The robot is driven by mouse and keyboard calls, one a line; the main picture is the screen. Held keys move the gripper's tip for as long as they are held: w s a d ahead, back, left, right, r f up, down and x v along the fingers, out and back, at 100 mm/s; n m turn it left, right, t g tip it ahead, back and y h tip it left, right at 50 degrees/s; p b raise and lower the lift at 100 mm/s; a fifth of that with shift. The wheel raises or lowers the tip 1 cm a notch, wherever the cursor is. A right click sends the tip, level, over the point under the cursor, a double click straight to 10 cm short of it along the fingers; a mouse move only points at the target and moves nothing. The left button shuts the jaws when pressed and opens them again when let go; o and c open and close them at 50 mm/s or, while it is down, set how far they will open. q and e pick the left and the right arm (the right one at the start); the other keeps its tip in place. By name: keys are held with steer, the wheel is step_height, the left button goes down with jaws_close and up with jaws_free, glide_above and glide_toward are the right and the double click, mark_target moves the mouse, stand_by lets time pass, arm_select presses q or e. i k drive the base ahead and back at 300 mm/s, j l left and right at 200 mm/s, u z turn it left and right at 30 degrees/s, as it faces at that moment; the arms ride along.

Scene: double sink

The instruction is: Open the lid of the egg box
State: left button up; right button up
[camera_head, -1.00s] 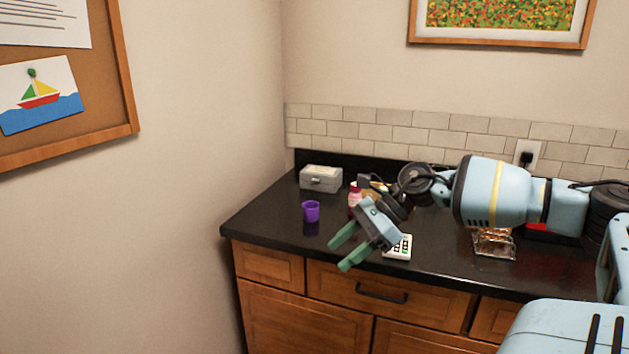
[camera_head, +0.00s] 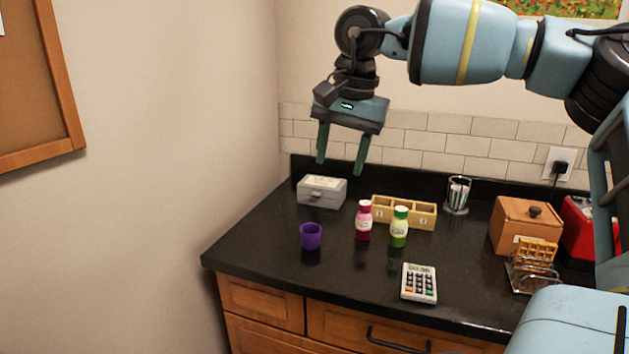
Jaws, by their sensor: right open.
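The egg box (camera_head: 322,193) is a small grey box with a front catch and a pale label on top. It stands at the back left of the black counter, and its lid is closed. My right gripper (camera_head: 340,168) points down with its green fingers apart and empty. In the picture its fingertips are just above the box and slightly right of its middle; I cannot tell the exact gap in depth. My left gripper is not in view.
A purple cup (camera_head: 311,236), a pink bottle (camera_head: 363,220) and a green bottle (camera_head: 399,227) stand in front and right of the box. A wooden divided tray (camera_head: 415,213) is behind the bottles. A calculator (camera_head: 419,283), a wooden box (camera_head: 518,225) and a toast rack (camera_head: 532,268) are further right.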

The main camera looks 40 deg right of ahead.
mark_target(312, 185)
steer(key=i+l, duration=1.05)
steer(key=l, duration=0.3)
